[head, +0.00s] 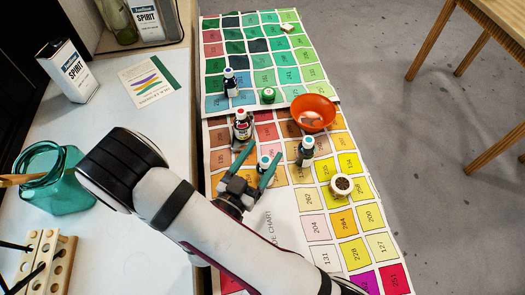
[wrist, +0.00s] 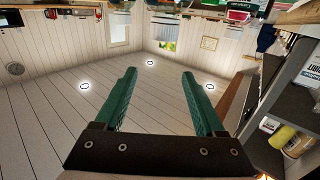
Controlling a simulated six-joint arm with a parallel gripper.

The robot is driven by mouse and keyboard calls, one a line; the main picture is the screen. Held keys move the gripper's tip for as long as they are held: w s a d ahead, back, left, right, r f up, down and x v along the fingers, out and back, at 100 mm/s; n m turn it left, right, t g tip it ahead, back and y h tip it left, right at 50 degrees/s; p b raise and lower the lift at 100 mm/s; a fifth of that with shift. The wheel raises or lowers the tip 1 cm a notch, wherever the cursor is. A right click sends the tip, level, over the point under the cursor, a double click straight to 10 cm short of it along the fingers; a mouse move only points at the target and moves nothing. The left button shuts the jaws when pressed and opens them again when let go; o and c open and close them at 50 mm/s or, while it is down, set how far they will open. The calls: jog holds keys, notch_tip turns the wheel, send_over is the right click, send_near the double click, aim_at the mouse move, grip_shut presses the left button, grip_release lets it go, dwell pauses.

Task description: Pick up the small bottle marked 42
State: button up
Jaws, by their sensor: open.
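An orange bowl (head: 313,112), a green cap-like item (head: 268,95) and a small round pot (head: 341,185) are on the colour chart (head: 312,200). A teal jug (head: 50,178) and a white spirit can (head: 68,70) stand on the white table at left.

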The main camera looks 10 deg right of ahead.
aim_at(262, 165)
notch_tip(262, 165, down, 5)
jog(key=shift+r, duration=0.1)
jog(key=x, duration=0.5)
jog(key=shift+f, duration=0.3)
grip_shut()
dwell(0.9)
